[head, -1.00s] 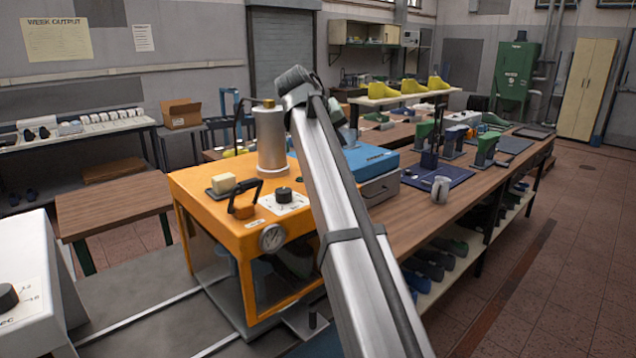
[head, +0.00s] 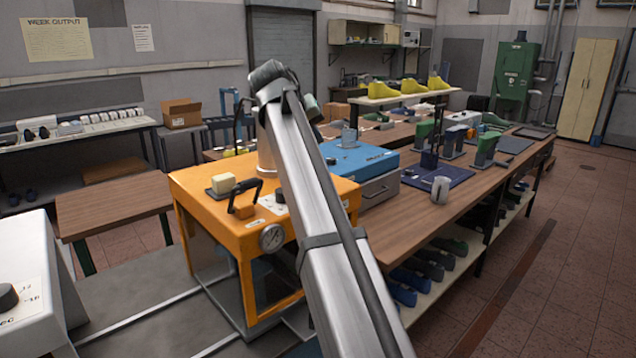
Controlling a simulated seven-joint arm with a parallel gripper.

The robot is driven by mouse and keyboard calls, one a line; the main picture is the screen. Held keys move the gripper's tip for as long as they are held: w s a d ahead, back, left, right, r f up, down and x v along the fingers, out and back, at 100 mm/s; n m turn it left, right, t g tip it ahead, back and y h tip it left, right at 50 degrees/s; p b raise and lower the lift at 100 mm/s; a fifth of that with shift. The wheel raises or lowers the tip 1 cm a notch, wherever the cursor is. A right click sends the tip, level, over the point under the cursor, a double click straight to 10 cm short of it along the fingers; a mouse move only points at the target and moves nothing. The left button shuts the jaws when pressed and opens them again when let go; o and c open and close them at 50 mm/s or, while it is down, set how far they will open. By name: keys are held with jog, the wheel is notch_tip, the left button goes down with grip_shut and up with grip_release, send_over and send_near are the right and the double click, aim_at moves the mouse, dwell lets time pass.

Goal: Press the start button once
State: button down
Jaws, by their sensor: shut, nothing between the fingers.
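No start button can be made out for certain. An orange machine (head: 205,212) stands at the centre left. Its top carries a cream block (head: 222,183) on a dark plate, a black-handled lever (head: 246,199) and a dark knob (head: 280,195) partly behind my arm. A round gauge (head: 271,238) is on its front edge. A blue box-shaped unit (head: 352,160) stands behind it to the right, with a small dark spot on its top. My arm rises across the middle of the view. My gripper does not show; the arm link may hide it.
A white machine with a dark knob (head: 8,297) is at the lower left. A long wooden bench (head: 415,217) runs to the right with a grey mug (head: 440,189), a blue mat and green shoe lasts on it. A bare wooden table (head: 112,202) stands at left.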

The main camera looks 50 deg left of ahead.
jog(key=shift+f, duration=4.15)
jog(key=shift+f, duration=0.9)
jog(key=shift+r, duration=0.95)
jog(key=shift+r, duration=0.1)
jog(key=shift+r, duration=2.4)
